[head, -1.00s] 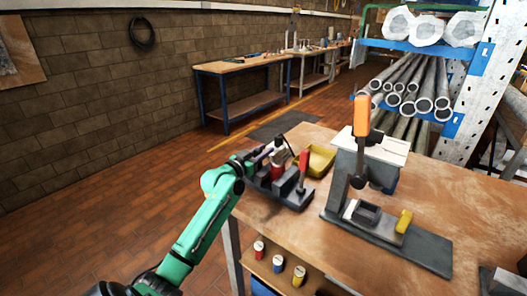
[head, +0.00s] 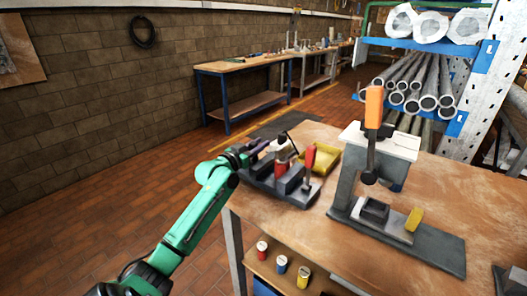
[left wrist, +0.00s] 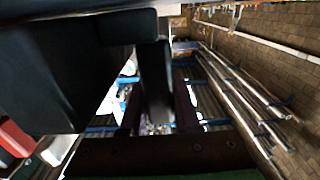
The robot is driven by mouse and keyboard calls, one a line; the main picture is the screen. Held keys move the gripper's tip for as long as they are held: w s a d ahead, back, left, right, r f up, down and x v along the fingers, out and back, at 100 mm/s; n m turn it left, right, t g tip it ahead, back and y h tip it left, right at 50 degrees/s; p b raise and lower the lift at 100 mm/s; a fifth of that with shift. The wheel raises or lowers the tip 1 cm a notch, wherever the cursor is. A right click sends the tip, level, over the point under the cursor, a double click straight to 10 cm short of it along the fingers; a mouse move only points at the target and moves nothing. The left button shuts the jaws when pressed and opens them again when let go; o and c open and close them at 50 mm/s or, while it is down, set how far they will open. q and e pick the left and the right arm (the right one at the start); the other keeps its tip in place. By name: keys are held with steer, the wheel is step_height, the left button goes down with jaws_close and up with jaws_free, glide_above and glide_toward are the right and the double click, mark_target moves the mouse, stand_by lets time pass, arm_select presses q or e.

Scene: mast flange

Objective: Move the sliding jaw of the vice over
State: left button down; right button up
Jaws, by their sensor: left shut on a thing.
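My left gripper (head: 268,149) reaches in from the left over the vice's left part, beside a short red piece (head: 282,164). It is shut on a part that looks like the vice's sliding jaw; the arm and the small size hide the exact contact. In the left wrist view a dark finger (left wrist: 155,82) fills the middle and the held part is hard to make out. My right gripper is not in view.
A press with an orange handle (head: 374,108) stands to the right on the wooden table (head: 440,205). A yellow tray (head: 319,160) lies just behind the vice. Small bottles (head: 282,263) stand on a shelf below. A pipe rack (head: 470,62) is at the back right.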

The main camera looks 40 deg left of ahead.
arm_select(q)
steer(key=shift+a+f, duration=0.1)
steer(key=shift+a, duration=0.75)
steer(key=shift+d+r, duration=0.1)
steer(key=shift+r, duration=0.15)
steer(key=c, duration=0.9)
jaws_free()
steer(key=shift+c, duration=0.2)
steer(key=o, duration=0.3)
steer(key=shift+a+f, duration=0.1)
steer(key=shift+a, duration=0.15)
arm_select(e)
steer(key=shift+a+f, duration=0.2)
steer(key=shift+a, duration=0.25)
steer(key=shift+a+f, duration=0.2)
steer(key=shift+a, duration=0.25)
arm_select(q)
steer(key=shift+s+d, duration=0.15)
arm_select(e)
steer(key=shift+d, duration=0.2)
